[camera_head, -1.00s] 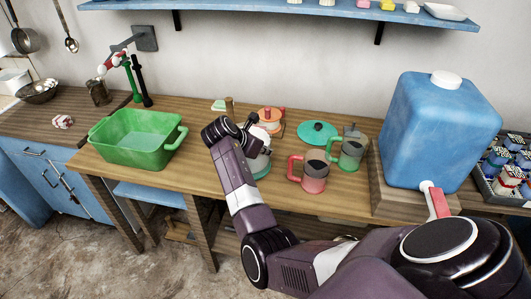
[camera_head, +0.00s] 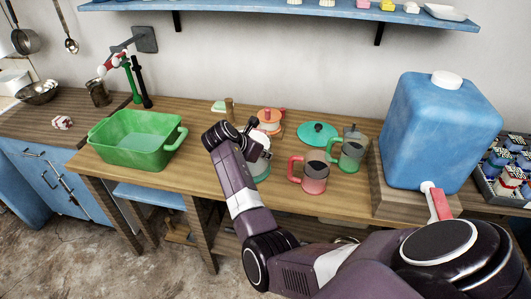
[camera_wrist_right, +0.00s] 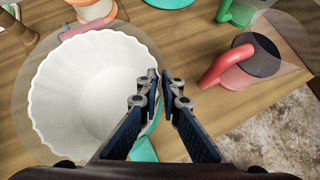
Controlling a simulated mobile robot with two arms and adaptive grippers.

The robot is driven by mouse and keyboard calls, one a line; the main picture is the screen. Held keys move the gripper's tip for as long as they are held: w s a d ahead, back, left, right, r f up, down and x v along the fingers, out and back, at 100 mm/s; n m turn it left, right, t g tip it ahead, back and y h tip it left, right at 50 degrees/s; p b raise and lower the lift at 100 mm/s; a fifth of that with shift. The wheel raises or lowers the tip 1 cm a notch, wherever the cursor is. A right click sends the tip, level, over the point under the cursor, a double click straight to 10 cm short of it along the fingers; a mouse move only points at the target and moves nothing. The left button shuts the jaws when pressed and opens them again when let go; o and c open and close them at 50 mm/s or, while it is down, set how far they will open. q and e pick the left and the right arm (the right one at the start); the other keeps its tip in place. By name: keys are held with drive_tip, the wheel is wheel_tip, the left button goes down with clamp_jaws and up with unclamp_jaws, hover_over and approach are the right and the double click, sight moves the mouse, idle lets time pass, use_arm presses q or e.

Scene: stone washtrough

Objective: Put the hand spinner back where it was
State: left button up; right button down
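I take the hand spinner (camera_wrist_right: 90,90) to be the white fluted tub with a clear outer rim and teal parts below. It fills the left of the right wrist view, open side towards the camera. In the head view the spinner (camera_head: 263,160) is on or just above the wooden table, partly hidden by my right gripper (camera_head: 248,125). In the wrist view the right gripper (camera_wrist_right: 159,80) has its fingertips close together at the tub's right rim, one on each side. Whether the tub's bottom touches the table is hidden. My left gripper is not in view.
A red mug (camera_head: 314,178) and a green mug (camera_head: 351,155) stand to the right, a teal lid (camera_head: 318,133) and an orange-lidded pot (camera_head: 269,118) behind. A green basin (camera_head: 137,142) stands left. A blue tank (camera_head: 435,130) stands right. The table between basin and gripper is clear.

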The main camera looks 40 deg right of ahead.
drive_tip(key=c, duration=2)
unclamp_jaws()
drive_tip(key=shift+c, duration=0.2)
drive_tip(key=shift+f, duration=0.15)
drive_tip(key=v, duration=1.2)
